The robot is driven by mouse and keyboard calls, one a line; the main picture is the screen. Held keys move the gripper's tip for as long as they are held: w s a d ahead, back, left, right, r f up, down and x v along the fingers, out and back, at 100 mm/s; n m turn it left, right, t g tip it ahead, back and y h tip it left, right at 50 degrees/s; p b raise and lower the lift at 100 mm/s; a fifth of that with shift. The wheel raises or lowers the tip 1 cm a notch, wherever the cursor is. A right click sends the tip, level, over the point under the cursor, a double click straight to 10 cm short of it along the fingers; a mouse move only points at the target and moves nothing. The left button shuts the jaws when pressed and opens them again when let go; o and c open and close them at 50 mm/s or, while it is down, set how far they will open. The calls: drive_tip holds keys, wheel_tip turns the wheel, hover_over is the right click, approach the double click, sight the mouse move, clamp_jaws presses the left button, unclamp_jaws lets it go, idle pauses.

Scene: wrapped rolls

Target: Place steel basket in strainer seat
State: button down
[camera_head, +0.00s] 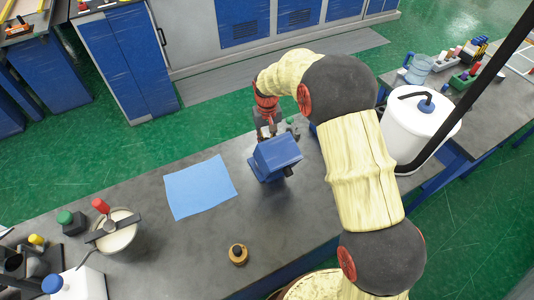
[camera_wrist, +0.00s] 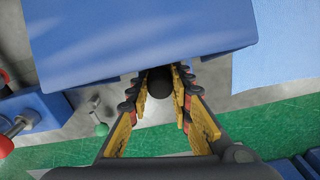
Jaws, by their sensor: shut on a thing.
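My gripper (camera_wrist: 160,78) is shut on a black round-ended part (camera_wrist: 160,90) just in front of a blue boxy body (camera_wrist: 140,35) in the wrist view. What this part belongs to is not clear. In the head view the blue body (camera_head: 274,157) stands on the grey bench, with my gripper (camera_head: 270,132) at its far side. A dark stub shows on its near right side. I cannot make out a steel basket or a strainer seat in either view; the blue body hides whatever lies behind and inside it.
A blue sheet (camera_head: 200,187) lies left of the blue body. A small round tan piece with a dark knob (camera_head: 238,254) is nearer the front edge. A bowl (camera_head: 117,236) with a red-handled tool stands left.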

drive_tip(key=shift+f, duration=2.95)
drive_tip(key=shift+f+b, duration=0.15)
drive_tip(key=shift+b, duration=0.15)
drive_tip(key=c, duration=1.6)
unclamp_jaws()
drive_tip(key=shift+c, duration=0.2)
